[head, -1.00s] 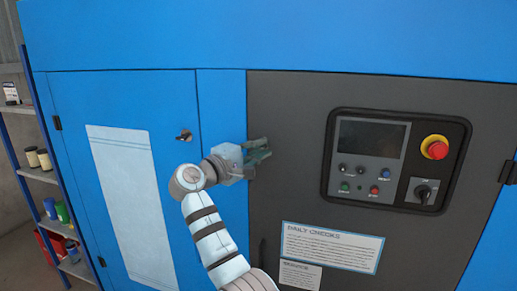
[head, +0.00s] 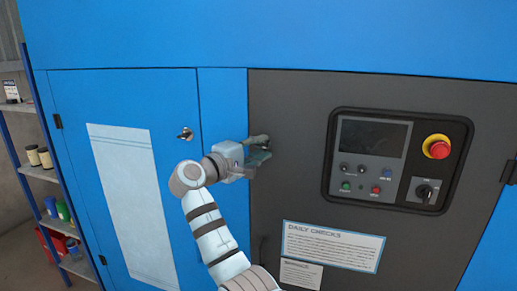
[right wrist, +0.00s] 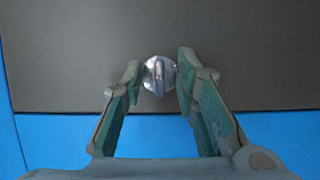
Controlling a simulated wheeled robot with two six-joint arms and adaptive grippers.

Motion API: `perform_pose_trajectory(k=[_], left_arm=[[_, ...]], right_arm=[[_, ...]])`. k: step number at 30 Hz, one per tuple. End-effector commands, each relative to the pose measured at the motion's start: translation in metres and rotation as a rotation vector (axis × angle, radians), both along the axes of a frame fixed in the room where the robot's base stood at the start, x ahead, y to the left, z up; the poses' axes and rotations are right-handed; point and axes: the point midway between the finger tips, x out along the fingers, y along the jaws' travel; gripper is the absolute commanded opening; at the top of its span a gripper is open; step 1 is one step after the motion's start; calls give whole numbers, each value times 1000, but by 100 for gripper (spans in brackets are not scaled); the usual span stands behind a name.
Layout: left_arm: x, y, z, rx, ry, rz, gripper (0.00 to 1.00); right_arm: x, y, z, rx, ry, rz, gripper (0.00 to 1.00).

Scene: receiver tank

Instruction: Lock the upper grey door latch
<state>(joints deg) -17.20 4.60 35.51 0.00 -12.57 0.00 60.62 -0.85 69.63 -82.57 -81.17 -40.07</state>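The upper latch (right wrist: 159,75) of the grey door (head: 290,190) is a round silver disc with a raised ridge, which stands about upright in the right wrist view. My right gripper (right wrist: 160,66) is open, with one green-padded finger on each side of the latch. A narrow gap seems to show on each side, but I cannot tell whether a pad touches it. In the head view the right gripper (head: 260,148) is at the upper left edge of the grey door and hides the latch there. My left gripper is not in view.
A blue door (head: 170,100) with its own latch (head: 185,134) is at left. A control panel (head: 340,187) with a red emergency button (head: 438,148) is on the grey door, right of the gripper. A lower dark handle (head: 263,249) is partly visible. Shelves (head: 38,173) stand far left.

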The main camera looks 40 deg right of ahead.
Motion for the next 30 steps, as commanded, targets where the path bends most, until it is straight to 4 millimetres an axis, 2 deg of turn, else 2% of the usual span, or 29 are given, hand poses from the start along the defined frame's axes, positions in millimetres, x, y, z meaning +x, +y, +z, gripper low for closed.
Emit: perform_pose_trajectory(k=[5, 12, 17, 21, 30], left_arm=[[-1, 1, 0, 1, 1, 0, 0], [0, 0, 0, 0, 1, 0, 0], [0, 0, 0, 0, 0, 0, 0], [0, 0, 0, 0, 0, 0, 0], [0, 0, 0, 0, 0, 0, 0]], right_arm=[[-2, 17, -1, 1, 0, 4, 28], [-16, 81, -1, 4, 1, 5, 28], [-22, 111, 0, 2, 0, 4, 28], [-24, 118, 0, 0, 0, 1, 28], [-24, 118, 0, 0, 1, 1, 28]])
